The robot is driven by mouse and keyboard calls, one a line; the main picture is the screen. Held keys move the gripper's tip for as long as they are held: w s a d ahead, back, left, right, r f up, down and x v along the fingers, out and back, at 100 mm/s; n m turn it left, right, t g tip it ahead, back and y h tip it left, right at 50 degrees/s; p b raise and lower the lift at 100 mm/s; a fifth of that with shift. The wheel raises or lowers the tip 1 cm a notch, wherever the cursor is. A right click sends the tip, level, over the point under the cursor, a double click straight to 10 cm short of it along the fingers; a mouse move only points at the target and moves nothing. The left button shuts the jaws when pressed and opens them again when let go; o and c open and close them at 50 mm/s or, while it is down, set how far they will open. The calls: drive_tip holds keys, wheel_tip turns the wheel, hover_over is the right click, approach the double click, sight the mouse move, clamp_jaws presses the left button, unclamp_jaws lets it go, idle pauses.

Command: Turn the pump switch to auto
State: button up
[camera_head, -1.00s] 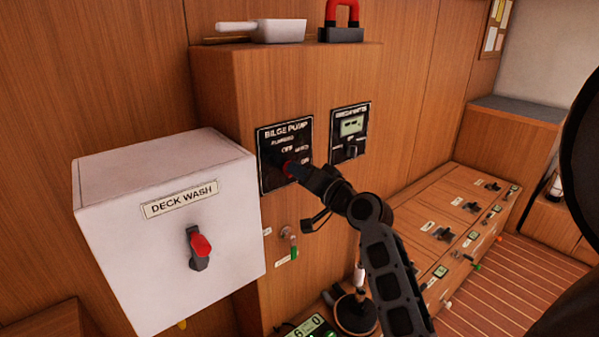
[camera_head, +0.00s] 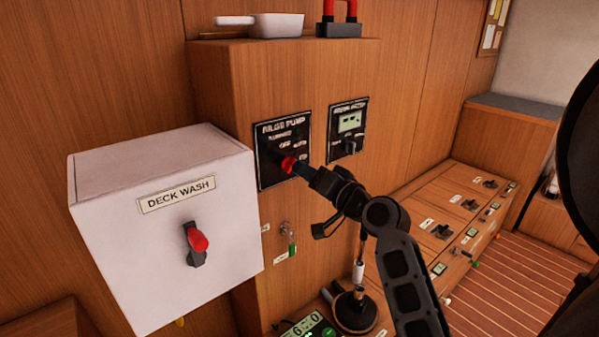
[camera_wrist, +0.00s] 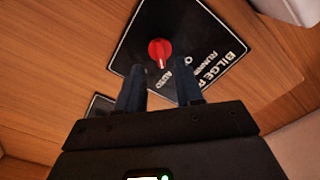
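The black bilge pump panel (camera_head: 268,172) is on the upright wooden cabinet face, with a red knob (camera_head: 289,163) as its switch. In the wrist view the red knob (camera_wrist: 160,49) sits just beyond and between my fingertips, with its pale pointer line toward the gripper side, near the lettering that looks like AUTO. I cannot tell exactly which label it points at. My gripper (camera_head: 302,171) is in front of the panel. In the wrist view its two dark fingers (camera_wrist: 160,78) are apart, with nothing between them.
A white deck wash box (camera_head: 120,240) with its own red-tipped switch (camera_head: 197,243) juts out at left. A second panel with a small display (camera_head: 348,130) is at right. A small keyed switch with a green tag (camera_head: 292,240) is below.

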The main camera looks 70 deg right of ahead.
drive_tip(key=shift+b+v, duration=0.35)
drive_tip(key=shift+v, duration=1.7)
drive_tip(key=s+a+f+n+y, duration=0.1)
drive_tip(key=a+f+n, duration=0.1)
drive_tip(key=a+f, duration=0.35)
drive_tip(key=s+a+f+n+g+y, duration=0.1)
drive_tip(key=a+f+n, duration=0.1)
drive_tip(key=a, duration=0.6)
drive_tip(key=s+a+f+n+y, duration=0.1)
drive_tip(key=a+f+n+y, duration=0.15)
drive_tip(key=a, duration=0.35)
drive_tip(key=s+a+r+n+y, duration=0.1)
drive_tip(key=s+a+n+y, duration=0.4)
drive_tip(key=s+a+n, duration=0.4)
drive_tip(key=s+a, duration=0.3)
drive_tip(key=a, duration=0.3)
drive_tip(key=shift+s+a+r+t, duration=0.15)
drive_tip(key=shift+a+r+t, duration=0.15)
drive_tip(key=shift+a, duration=0.1)
